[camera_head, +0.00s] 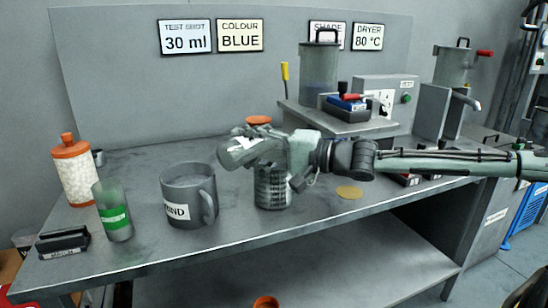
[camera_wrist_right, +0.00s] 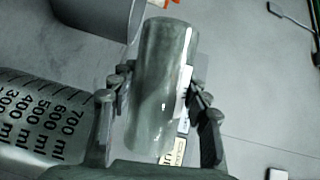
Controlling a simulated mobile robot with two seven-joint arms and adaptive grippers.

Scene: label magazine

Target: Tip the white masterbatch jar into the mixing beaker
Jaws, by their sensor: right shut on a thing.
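My right gripper (camera_head: 258,146) is shut on a grey, glassy jar (camera_head: 236,153), held tilted almost onto its side, its end pointing left. In the right wrist view the jar (camera_wrist_right: 163,85) sits between the two fingers, with part of a white label at its side; its wording and the contents cannot be read. The mixing beaker (camera_head: 272,190), with printed ml marks, stands upright on the bench below the gripper, its top hidden by the hand. It also shows in the wrist view (camera_wrist_right: 40,120), left of the fingers. My left gripper is not in view.
A dark mug (camera_head: 188,195) stands left of the beaker. Further left are a green-labelled jar (camera_head: 114,215), an orange-lidded container of white pellets (camera_head: 76,172) and a dark block (camera_head: 63,243). An orange-topped item (camera_head: 258,120) is behind the gripper. A yellow disc (camera_head: 349,192) lies right.

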